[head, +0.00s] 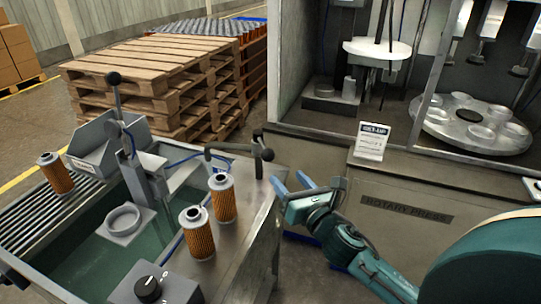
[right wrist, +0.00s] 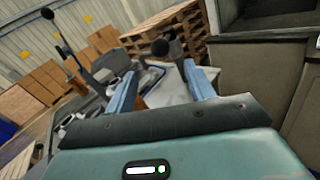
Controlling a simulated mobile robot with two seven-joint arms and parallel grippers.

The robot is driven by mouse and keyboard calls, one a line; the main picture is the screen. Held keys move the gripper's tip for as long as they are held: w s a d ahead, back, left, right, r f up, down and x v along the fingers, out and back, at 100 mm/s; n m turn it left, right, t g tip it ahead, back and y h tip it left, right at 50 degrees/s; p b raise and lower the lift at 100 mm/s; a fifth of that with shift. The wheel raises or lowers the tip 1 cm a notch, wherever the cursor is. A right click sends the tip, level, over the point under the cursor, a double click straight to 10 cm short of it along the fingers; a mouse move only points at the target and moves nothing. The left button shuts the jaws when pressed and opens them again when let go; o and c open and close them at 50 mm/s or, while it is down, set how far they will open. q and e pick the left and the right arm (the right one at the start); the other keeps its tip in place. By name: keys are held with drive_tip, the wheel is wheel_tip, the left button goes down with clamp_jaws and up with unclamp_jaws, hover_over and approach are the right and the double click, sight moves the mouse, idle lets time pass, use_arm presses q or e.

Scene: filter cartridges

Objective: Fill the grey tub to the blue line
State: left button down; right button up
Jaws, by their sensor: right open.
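The grey tub (head: 75,230) at the left holds greenish liquid. A thin blue strip (head: 173,246) shows along its right inner wall; I cannot tell how the liquid level compares with it. A lever handle with a black ball end (head: 266,155) stands at the tub's back right corner. My right gripper (head: 292,184) is open and empty, just right of and in front of the ball, apart from it in the head view. In the right wrist view the black ball (right wrist: 160,47) shows beyond and between the open fingers (right wrist: 161,88). My left gripper is out of view.
Two orange filter cartridges (head: 222,198) (head: 197,234) stand on the tub's right ledge; another (head: 56,174) stands on the rollers at left. A black upright lever (head: 116,110) and a ring holder (head: 123,220) are over the tub. The rotary press (head: 405,205) stands at right, pallets (head: 150,75) behind.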

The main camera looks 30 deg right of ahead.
sight(271, 159)
drive_tip(key=w+p, duration=0.1)
drive_tip(key=w, duration=1.1)
drive_tip(key=shift+d, duration=0.1)
drive_tip(key=shift+c, duration=0.5)
clamp_jaws()
